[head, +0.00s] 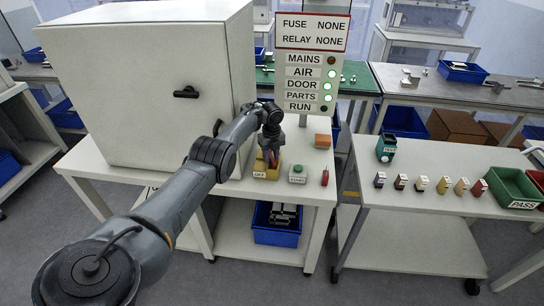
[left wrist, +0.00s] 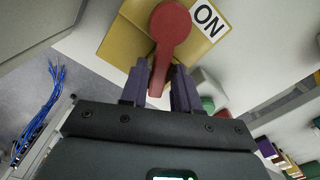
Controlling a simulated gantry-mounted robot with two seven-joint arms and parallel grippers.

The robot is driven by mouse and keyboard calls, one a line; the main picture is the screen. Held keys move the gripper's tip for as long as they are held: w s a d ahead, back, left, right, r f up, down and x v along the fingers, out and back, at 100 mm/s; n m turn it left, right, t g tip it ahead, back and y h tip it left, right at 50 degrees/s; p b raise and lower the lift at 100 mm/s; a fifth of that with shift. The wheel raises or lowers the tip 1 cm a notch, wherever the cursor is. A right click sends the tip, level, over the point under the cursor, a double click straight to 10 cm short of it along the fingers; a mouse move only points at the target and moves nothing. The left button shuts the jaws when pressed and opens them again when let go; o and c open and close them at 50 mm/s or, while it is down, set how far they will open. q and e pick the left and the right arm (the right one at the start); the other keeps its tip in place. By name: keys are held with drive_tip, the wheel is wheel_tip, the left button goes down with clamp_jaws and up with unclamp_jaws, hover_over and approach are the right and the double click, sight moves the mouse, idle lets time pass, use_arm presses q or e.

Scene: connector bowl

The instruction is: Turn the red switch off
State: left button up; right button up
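The red switch lever (left wrist: 169,30) sits on a yellow box, its round end away from me and its narrow bar between my left fingers. A white ON label (left wrist: 207,20) is beside the round end. In the head view the yellow switch box (head: 273,173) stands on the white table with an OFF label (head: 260,175) at its front. My left gripper (left wrist: 160,78) has one finger on each side of the bar, both close to it; whether they press on it is unclear. It also shows over the box in the head view (head: 270,155). My right gripper is not in view.
A big white cabinet (head: 140,80) stands left of the switch, close to my left arm. A green START button (head: 298,171) and a small red object (head: 325,177) are to its right. On the sign (head: 312,70), the RUN lamp (head: 324,108) is darker than the other green lamps.

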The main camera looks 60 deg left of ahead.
sight(272, 158)
use_arm(q)
drive_tip(key=shift+o, duration=1)
drive_tip(key=shift+r, duration=0.1)
drive_tip(key=shift+r, duration=0.3)
wheel_tip(272, 158, up, 10)
drive_tip(key=p, duration=0.3)
drive_tip(key=shift+p, duration=0.35)
